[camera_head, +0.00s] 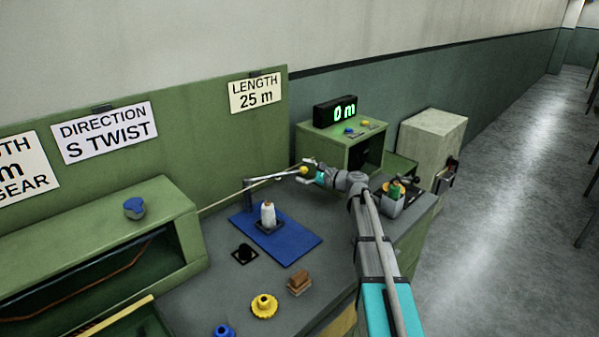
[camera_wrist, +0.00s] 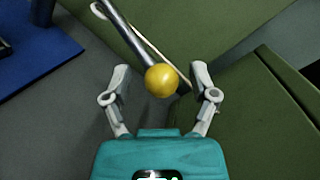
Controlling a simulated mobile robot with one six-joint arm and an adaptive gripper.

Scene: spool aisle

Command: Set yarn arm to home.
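The yarn arm (camera_head: 268,180) is a thin grey bar that reaches right from a post on the blue plate. A yellow ball knob (camera_head: 304,171) sits at its end, and in the wrist view the knob (camera_wrist: 161,80) lies between my fingertips. My gripper (camera_head: 308,172) is open around the knob, with a gap on each side; the wrist view shows both fingers (camera_wrist: 160,92) spread apart. A pale yarn strand runs along the arm toward the left. No home mark can be made out.
A white cone (camera_head: 268,214) stands on the blue plate (camera_head: 292,241). A green box (camera_head: 337,149) with a display (camera_head: 335,112) reading 0 m stands behind my gripper. A yellow spool part (camera_head: 264,305) and brown blocks (camera_head: 299,282) lie at the front. A grey cup (camera_head: 390,207) is at right.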

